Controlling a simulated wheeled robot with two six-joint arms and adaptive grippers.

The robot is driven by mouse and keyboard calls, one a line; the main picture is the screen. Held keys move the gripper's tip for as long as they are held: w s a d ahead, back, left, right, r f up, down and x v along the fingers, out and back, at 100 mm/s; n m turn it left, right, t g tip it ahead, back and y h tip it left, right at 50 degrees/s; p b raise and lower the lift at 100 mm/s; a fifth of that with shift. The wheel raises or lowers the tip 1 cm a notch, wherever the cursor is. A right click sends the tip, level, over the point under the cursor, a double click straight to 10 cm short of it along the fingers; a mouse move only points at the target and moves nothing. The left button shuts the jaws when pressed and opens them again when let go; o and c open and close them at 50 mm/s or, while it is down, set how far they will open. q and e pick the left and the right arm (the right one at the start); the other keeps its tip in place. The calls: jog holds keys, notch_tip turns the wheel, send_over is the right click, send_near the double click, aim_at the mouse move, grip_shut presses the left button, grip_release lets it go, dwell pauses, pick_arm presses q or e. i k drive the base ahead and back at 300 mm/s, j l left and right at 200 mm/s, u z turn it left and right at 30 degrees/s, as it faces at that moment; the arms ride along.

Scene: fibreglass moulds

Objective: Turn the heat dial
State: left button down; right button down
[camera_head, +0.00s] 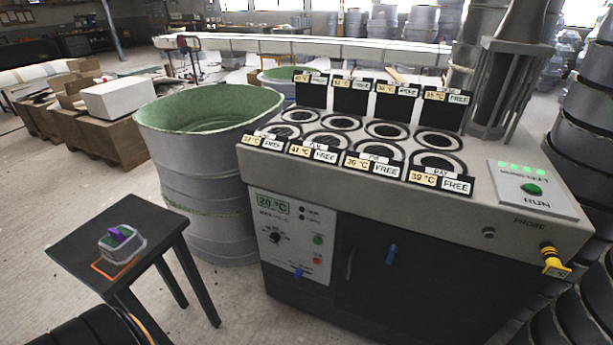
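The heat dial (276,237) is a small dark knob on the pale control panel (263,257) at the front left of the grey machine. A green display (272,206) above it appears to read 20 °C. Small dark indicators sit to the right of the display, with a green button (318,240) and a red button (317,261) below them. The dial's pointer is too small to read surely. Neither of my grippers is in view, and nothing touches the dial.
The machine top (222,172) holds round wells with temperature cards marked FREE. A RUN panel (532,188) and yellow probe (553,262) are at right. A dark stool (75,245) carries a small container (122,246). A large green-lined drum (190,150) stands behind.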

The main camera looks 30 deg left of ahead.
aim_at(275, 238)
jog(key=u, duration=1.15)
